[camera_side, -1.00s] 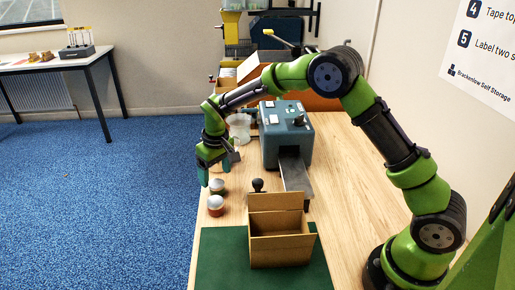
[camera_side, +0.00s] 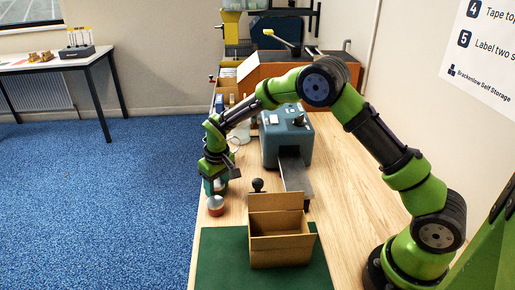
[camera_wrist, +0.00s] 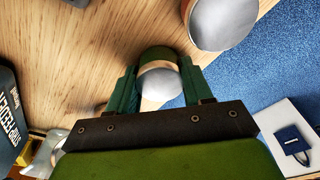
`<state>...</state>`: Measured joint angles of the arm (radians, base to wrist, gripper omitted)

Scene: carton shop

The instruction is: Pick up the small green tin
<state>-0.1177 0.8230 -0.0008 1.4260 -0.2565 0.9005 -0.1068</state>
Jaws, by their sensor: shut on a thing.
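The small green tin (camera_wrist: 158,53) has a green band and a silver lid. In the wrist view it sits between the two fingers of my gripper (camera_wrist: 160,85), which are shut on its sides. In the side view my gripper (camera_side: 215,187) is low at the left edge of the table, and its fingers hide most of the tin. I cannot tell whether the tin still touches the table.
A red tin (camera_side: 216,207) with a pale lid stands just in front of my gripper; a silver-lidded tin (camera_wrist: 222,22) shows close by in the wrist view. An open carton (camera_side: 281,249) stands on a green mat (camera_side: 215,260). A black-knobbed stamp (camera_side: 258,185) and blue-grey machine (camera_side: 285,140) are to the right.

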